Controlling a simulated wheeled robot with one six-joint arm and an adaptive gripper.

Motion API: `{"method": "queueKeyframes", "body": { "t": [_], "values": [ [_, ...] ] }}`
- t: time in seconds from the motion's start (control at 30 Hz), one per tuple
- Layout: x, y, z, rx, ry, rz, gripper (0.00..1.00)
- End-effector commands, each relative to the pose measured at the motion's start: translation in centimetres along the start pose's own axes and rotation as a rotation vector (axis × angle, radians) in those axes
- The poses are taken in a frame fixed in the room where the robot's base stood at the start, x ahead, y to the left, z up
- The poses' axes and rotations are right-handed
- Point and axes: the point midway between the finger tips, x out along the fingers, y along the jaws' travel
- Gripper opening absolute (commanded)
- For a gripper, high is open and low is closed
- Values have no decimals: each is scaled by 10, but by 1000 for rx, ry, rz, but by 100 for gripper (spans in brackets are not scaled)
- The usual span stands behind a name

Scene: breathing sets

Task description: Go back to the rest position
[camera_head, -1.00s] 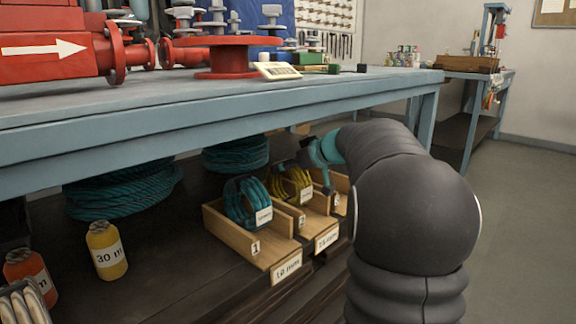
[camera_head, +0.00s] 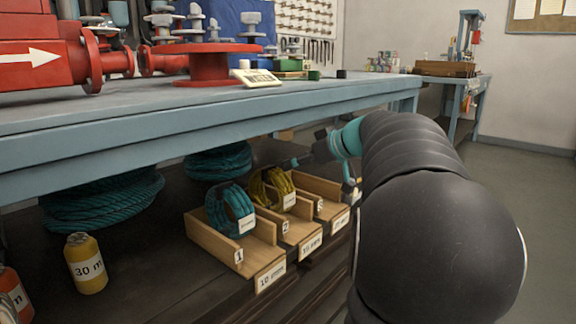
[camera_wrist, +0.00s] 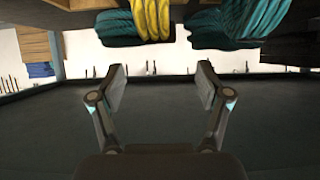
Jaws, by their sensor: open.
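My gripper (camera_wrist: 160,88) is open and empty in the wrist view, its two fingers spread apart. A yellow coil (camera_wrist: 152,18) and teal coils (camera_wrist: 240,22) appear beyond the fingertips at the top of the wrist view. I cannot tell how far the fingers are from them.
The blue bench (camera_head: 200,145) spans above my arm. Below it, wooden bins (camera_head: 222,250) hold a teal coil (camera_head: 230,208) and the yellow one. A yellow bottle (camera_head: 86,264) and large teal rope coils (camera_head: 105,203) are at left. Open floor (camera_head: 535,220) lies at right.

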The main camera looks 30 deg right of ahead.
Motion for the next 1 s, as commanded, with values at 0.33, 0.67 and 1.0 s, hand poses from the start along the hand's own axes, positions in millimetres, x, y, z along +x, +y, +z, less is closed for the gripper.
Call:
{"method": "queueKeyframes", "body": {
  "t": [0.33, 0.67, 1.0],
  "values": [
    [-8, 0, 0, 15, 0, 0, 76],
    [0, 2, 71, 469, -182, 78, 76],
    [-33, -127, 162, 752, -550, 300, 76]
  ]
}}
